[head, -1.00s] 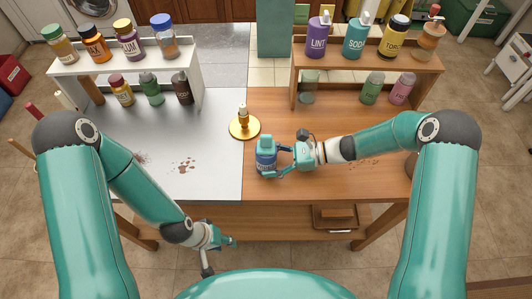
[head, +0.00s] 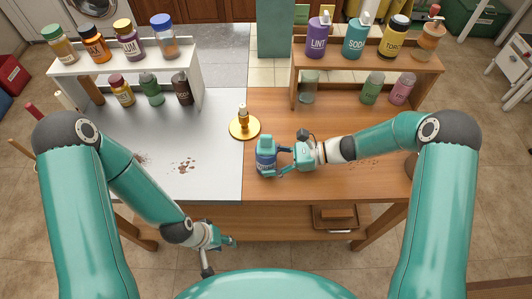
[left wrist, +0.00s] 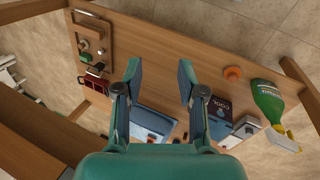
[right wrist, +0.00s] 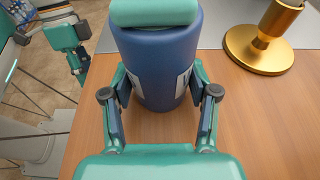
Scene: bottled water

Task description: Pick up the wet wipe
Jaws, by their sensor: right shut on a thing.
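The wet wipe, a dark blue canister with a teal cap (head: 266,162), stands upright on the wooden half of the table, near the seam with the grey half. It also fills the upper middle of the right wrist view (right wrist: 160,60). My right gripper (head: 276,162) is shut on the canister, with one finger on each side of its body in the right wrist view (right wrist: 160,110). My left gripper (head: 228,241) is low in front of the table edge. In the left wrist view (left wrist: 160,75) its fingers are apart with nothing between them.
A gold stand (head: 244,125) is close behind the canister. A white rack (head: 125,62) and a wooden rack (head: 370,58) hold several bottles. Brown stains (head: 183,166) mark the grey top. A lower shelf (left wrist: 200,50) carries a green bottle (left wrist: 268,103) and other items.

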